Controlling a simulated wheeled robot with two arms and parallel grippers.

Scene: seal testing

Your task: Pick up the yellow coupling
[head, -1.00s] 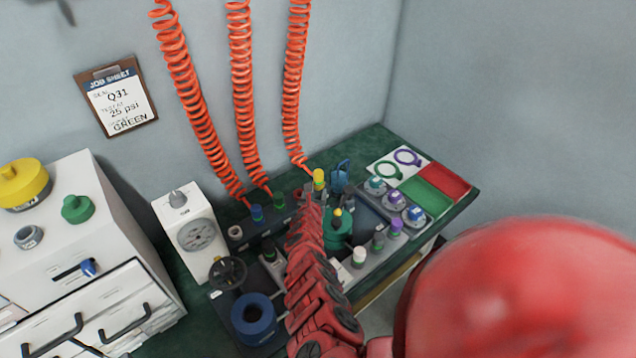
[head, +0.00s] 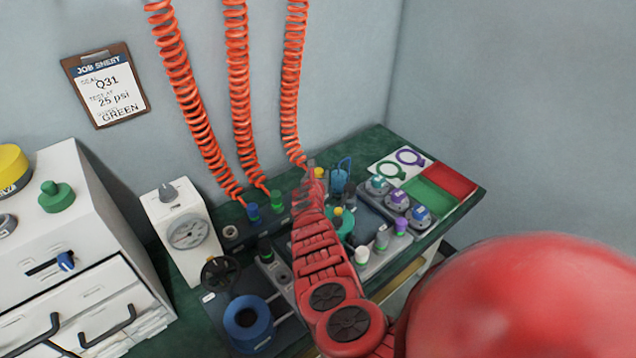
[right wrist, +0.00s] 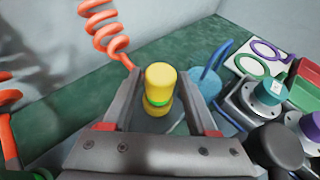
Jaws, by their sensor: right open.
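The yellow coupling (head: 319,172) sits at the lower end of the right-hand orange coiled hose, at the back of the green bench. In the right wrist view the yellow coupling (right wrist: 158,84) stands upright with a green band around its lower part. My right gripper (right wrist: 158,112) is open, with one finger on each side of the coupling; I cannot tell whether either finger touches it. In the head view my right gripper (head: 312,192) reaches to the coupling and partly hides what is below it. My left gripper is not in view.
Blue (head: 253,212) and green (head: 277,200) couplings stand left of the arm on their own hoses. A blue-handled item (right wrist: 207,80) is close to the right finger. A gauge box (head: 183,230), blue ring (head: 248,322) and several knobbed fixtures stand around. A red tray (head: 452,179) lies right.

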